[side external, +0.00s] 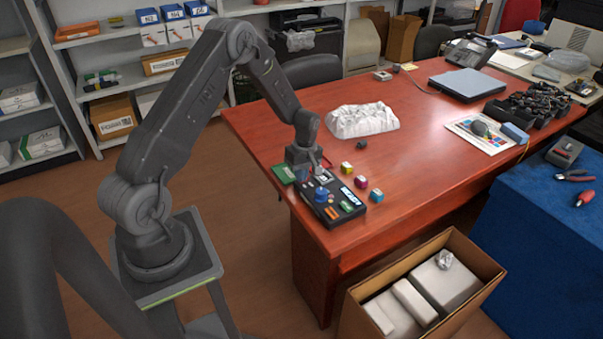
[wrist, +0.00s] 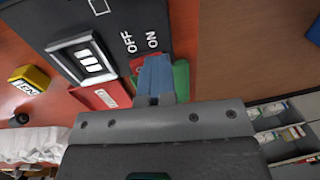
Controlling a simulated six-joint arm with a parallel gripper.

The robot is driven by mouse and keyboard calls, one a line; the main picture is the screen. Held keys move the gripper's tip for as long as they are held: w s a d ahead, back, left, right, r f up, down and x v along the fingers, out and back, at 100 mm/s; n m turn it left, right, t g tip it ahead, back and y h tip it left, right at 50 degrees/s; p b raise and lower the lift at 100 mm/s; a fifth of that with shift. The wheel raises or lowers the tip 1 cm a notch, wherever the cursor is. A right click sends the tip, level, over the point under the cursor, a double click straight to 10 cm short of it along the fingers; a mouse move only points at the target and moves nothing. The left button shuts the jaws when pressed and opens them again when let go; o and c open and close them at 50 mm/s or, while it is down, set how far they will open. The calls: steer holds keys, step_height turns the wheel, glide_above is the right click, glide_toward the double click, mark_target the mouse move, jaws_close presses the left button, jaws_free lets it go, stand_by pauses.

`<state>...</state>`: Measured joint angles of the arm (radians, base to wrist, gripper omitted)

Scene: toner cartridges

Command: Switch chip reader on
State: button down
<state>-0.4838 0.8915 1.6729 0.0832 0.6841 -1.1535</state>
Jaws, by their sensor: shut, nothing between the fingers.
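The chip reader is a black box (side external: 345,205) near the left front corner of the red-brown desk, with a blue knob (side external: 321,194) on top. In the wrist view the reader (wrist: 110,25) fills the upper part, with white OFF and ON lettering and a framed panel of white bars (wrist: 93,62). My gripper (side external: 312,172) is low at the reader's far left end. In the wrist view its shut, bluish fingers (wrist: 155,78) are empty and lie just below the lettering, between red and green patches. They hide the switch area, so I cannot tell the switch position or whether they touch it.
A green board (side external: 283,174) lies left of the reader at the desk edge. Small yellow (side external: 346,168), magenta (side external: 361,182) and cyan (side external: 376,195) cubes stand to its right. A crumpled white bundle (side external: 362,120) lies behind.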

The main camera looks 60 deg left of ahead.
steer(key=shift+w+f, duration=0.1)
steer(key=shift+f, duration=0.1)
steer(key=shift+w+r, duration=0.15)
steer(key=shift+w, duration=0.6)
steer(key=shift+r, duration=0.15)
step_height(320, 180, up, 14)
steer(key=w, duration=0.2)
steer(key=shift+w+f, duration=0.2)
steer(key=shift+w, duration=0.1)
steer(key=shift+s+r+g, duration=0.15)
steer(key=shift+s+g, duration=0.25)
steer(key=shift+s, duration=0.3)
